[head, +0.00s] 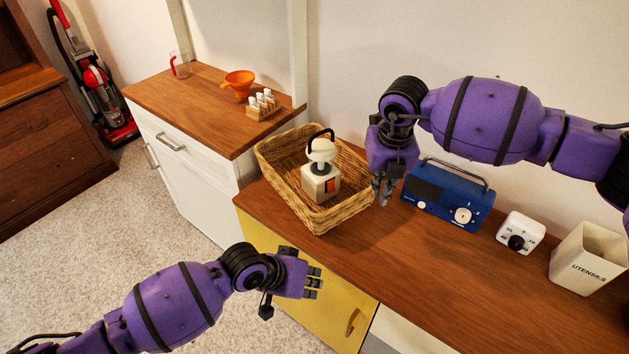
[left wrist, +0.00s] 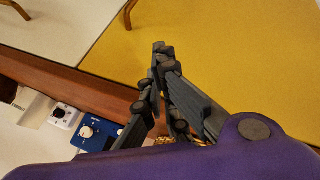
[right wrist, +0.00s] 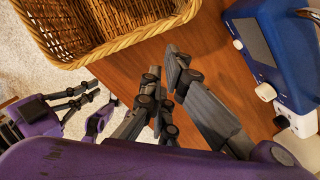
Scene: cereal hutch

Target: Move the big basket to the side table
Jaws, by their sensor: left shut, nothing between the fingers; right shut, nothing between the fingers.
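The big wicker basket (head: 345,214) stands at the left end of the long wooden counter (head: 450,270). A white device with a black handle (head: 321,170) stands inside it. My right gripper (head: 383,198) is shut and empty just right of the basket, apart from it; in the right wrist view its fingertips (right wrist: 172,62) point down at the counter beside the basket rim (right wrist: 130,38). My left gripper (head: 316,283) is shut and empty in front of the counter, below and in front of the basket. In the left wrist view its fingertips (left wrist: 162,48) are in front of the yellow cabinet door (left wrist: 230,60).
A blue radio (head: 450,192) stands close right of my right gripper. A white timer (head: 520,233) and a utensils holder (head: 590,262) stand further right.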

